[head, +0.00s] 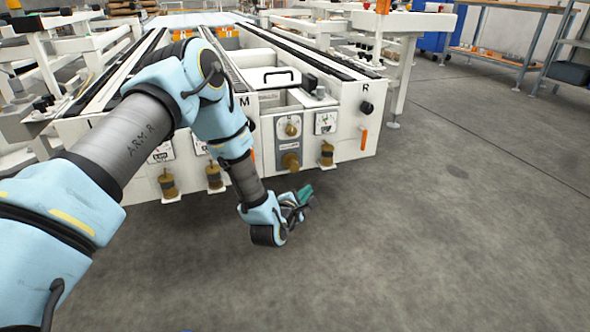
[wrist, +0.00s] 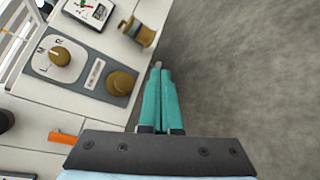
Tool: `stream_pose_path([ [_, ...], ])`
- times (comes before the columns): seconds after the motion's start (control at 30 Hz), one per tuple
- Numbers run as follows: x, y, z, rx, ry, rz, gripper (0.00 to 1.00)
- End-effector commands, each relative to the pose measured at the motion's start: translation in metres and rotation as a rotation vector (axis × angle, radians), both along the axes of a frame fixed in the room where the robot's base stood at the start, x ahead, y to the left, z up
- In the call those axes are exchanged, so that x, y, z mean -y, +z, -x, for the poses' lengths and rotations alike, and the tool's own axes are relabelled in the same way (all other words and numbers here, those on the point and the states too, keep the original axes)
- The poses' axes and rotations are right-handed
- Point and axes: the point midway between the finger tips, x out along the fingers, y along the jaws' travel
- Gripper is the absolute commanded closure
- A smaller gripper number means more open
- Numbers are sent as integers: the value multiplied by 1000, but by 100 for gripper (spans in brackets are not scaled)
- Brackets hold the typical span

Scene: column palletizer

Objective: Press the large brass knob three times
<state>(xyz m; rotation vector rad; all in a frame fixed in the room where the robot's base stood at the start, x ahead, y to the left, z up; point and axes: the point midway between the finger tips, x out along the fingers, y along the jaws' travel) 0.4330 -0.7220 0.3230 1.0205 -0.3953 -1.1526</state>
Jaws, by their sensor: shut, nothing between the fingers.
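The large brass knob (head: 290,161) sits low on a grey panel (head: 289,139) on the white machine's front face. In the wrist view the knob (wrist: 121,82) is a round brass button at the panel's end, just left of my fingertips. My gripper (head: 306,191) is in front of the machine, below and a little right of the knob in the head view. In the wrist view my gripper's teal fingers (wrist: 157,68) are together and empty. They look apart from the knob, though the exact gap is hard to judge.
A smaller brass selector knob (wrist: 60,56) is on the same panel. Brass spools (head: 326,153) stick out along the machine's lower front, and dial gauges (head: 325,122) sit above. An orange part (wrist: 62,137) juts out nearby. Open concrete floor (head: 450,220) lies to the right.

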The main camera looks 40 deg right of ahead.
Motion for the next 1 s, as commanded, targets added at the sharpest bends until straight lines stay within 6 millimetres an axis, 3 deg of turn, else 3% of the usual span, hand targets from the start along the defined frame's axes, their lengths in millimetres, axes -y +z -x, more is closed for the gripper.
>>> stream_pose_path([
  [0.17, 3, 0, -9, 2, 1, 1, 100],
  [0.7, 27, -1, -72, 1, 2, 1, 100],
  [1.0, 31, 0, -83, 2, 0, -1, 100],
])
